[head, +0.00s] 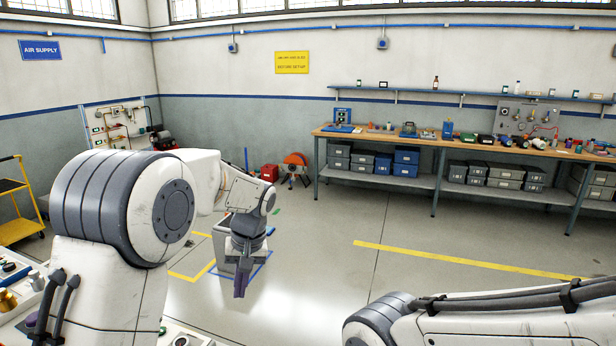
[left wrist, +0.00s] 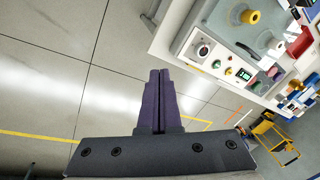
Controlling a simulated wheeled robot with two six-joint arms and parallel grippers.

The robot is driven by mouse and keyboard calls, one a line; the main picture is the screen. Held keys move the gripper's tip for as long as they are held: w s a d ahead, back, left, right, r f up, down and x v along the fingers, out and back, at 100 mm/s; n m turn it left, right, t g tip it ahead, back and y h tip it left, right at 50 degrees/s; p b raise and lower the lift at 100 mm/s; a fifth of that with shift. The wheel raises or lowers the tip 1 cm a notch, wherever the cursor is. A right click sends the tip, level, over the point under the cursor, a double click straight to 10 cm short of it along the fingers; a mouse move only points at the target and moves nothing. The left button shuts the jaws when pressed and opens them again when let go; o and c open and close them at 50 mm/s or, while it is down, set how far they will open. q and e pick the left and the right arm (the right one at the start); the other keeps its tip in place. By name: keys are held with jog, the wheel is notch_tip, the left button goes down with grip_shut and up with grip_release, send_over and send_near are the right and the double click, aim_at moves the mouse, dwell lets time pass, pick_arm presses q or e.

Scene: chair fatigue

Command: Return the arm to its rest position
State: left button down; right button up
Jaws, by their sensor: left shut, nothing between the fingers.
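My left gripper (head: 240,285) hangs pointing down at the end of my raised left arm, over open floor in the head view. Its two purple fingers are together and empty, as the left wrist view shows (left wrist: 158,88). Part of my right arm (head: 480,318) crosses the lower right of the head view, but its gripper is out of frame.
A bench with a control panel (left wrist: 208,50) stands right of the gripper in the left wrist view. A long workbench (head: 450,146) with bins lines the back wall. A yellow cart (head: 18,205) stands at the left. The middle floor is clear, with yellow lines (head: 470,262).

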pick_arm(q)
jog(key=s+d+r+m+h, duration=0.1)
jog(key=s+d+m, duration=0.3)
jog(key=s, duration=0.5)
jog(key=s+d+m+h, duration=0.1)
jog(key=s+d+m, duration=0.1)
jog(key=s+d, duration=0.55)
jog(key=s+a+f+m+h+b, duration=0.1)
jog(key=s+m, duration=0.3)
jog(key=s, duration=1)
jog(key=shift+s+f+h, duration=0.2)
jog(key=shift+f+h, duration=0.1)
jog(key=shift+f, duration=0.5)
